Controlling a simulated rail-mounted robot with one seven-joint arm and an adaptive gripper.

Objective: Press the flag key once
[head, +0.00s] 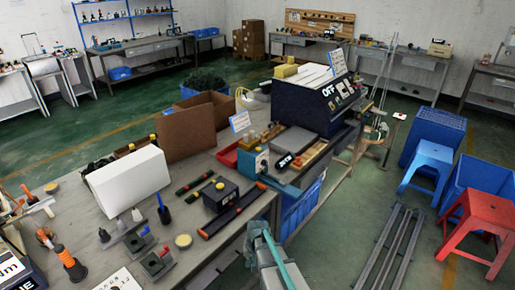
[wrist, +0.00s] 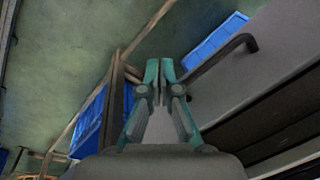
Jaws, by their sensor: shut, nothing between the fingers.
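I cannot make out a flag key by its marking in either view.
The grey bench (head: 115,205) carries a white box (head: 128,182), a cardboard box (head: 190,130), dark red-ended bars (head: 232,210) and hand tools. Blue bins, a blue stool (head: 428,165) and a red stool (head: 478,225) stand on the right.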

